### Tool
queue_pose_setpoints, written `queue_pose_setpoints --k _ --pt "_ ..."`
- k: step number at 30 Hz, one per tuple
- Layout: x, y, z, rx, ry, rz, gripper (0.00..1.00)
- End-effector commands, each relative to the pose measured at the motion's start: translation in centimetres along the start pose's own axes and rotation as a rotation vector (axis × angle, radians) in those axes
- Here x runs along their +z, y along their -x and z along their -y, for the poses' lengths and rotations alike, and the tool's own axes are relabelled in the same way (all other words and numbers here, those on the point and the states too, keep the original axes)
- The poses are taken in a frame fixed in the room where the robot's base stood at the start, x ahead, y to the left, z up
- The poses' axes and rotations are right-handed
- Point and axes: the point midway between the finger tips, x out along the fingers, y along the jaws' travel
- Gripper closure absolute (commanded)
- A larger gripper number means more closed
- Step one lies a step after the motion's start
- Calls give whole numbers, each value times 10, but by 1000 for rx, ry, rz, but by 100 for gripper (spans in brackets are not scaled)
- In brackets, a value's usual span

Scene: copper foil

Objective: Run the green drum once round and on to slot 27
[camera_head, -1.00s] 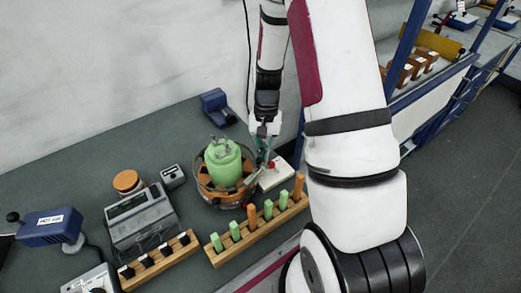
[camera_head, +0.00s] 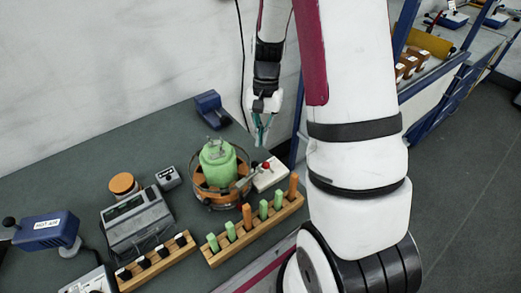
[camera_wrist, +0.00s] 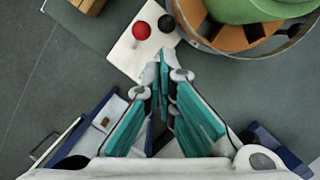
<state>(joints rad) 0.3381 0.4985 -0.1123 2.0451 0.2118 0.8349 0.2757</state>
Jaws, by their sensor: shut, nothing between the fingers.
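The green drum (camera_head: 216,164) stands upright inside a round copper-coloured ring stand on the bench. Its edge also shows at the top right of the wrist view (camera_wrist: 248,8). A white box with a red ball knob (camera_head: 266,165) sits just right of the stand; in the wrist view the red knob (camera_wrist: 141,30) and a black knob (camera_wrist: 166,23) show on it. My gripper (camera_head: 261,142) is shut and empty, above and behind the white box. Its teal fingers (camera_wrist: 164,72) point toward the box in the wrist view. Slot numbers on the drum cannot be read.
A wooden rack (camera_head: 250,232) with green and orange pegs stands in front of the drum. A grey meter (camera_head: 138,222), an orange-topped jar (camera_head: 122,184) and a blue hot-air unit (camera_head: 46,229) stand to the left. A blue device (camera_head: 212,106) is at the back.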

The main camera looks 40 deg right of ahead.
Motion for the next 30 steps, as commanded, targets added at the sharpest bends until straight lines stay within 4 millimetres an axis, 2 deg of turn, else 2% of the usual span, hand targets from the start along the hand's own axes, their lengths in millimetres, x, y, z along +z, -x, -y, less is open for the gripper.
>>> queue_pose_setpoints --k 3,10,18,23,30 --pt "0 21 0 -2 -1 -3 100" --pt "-2 40 3 6 24 -1 100" --pt "-28 47 41 97 384 -1 100" --pt "-31 39 46 112 439 3 100" --pt "-30 -1 40 112 436 6 100"
